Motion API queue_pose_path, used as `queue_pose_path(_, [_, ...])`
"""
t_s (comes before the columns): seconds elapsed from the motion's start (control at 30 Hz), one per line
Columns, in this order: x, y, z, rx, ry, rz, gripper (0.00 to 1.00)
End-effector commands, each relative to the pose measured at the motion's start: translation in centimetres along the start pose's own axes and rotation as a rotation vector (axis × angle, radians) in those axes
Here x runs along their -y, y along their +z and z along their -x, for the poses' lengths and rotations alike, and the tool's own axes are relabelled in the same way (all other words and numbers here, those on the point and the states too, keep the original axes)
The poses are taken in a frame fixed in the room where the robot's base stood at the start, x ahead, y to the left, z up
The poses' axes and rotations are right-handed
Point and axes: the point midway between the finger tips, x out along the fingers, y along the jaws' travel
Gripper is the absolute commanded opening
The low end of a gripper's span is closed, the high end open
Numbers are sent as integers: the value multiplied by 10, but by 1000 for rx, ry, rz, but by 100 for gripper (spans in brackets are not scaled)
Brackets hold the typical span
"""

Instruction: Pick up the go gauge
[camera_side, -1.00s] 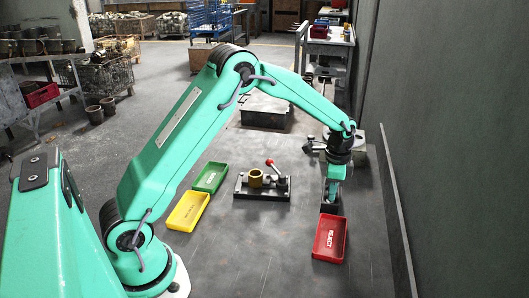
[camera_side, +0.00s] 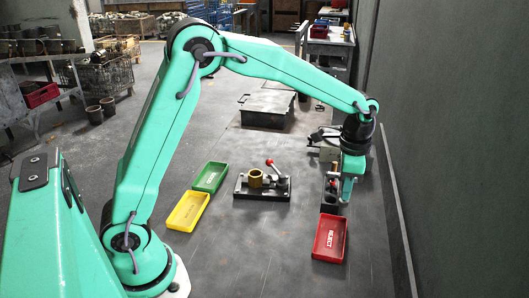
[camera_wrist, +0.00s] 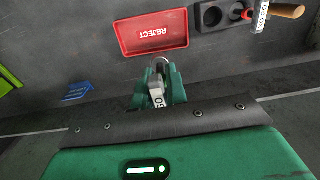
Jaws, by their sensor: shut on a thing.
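My gripper (camera_side: 347,192) is shut on the go gauge (camera_wrist: 156,96), held above the floor. In the wrist view my gripper (camera_wrist: 157,76) shows green fingers around the gauge, with its pale label partly visible. The gauge is mostly hidden by the fingers in the side view. The dark gauge holder (camera_wrist: 223,23) is at the top right of the wrist view, with an open round socket. It also shows below my gripper in the side view (camera_side: 329,205). A second gauge (camera_wrist: 257,15), with a red part, white label and wooden handle, is at that holder.
A red REJECT tray (camera_side: 329,240) lies in front of the holder. A yellow tray (camera_side: 187,211) and a green tray (camera_side: 210,177) lie left. A clamp fixture (camera_side: 262,188) with a brass ring stands between. A wall runs along the right.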

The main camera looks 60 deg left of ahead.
Motion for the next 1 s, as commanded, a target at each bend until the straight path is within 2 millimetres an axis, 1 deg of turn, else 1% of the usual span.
queue_pose_path(0.03, [-4, -1, 3, -1, -1, -1, 0])
queue_pose_path(0.2, [-9, -2, 6, 0, 0, 0, 0])
queue_pose_path(0.73, [-9, -2, 6, 0, 0, 0, 0])
queue_pose_path(0.87, [-6, 0, 6, 0, 0, 6, 0])
queue_pose_path(1.0, [3, 8, 6, -1, 0, 27, 0])
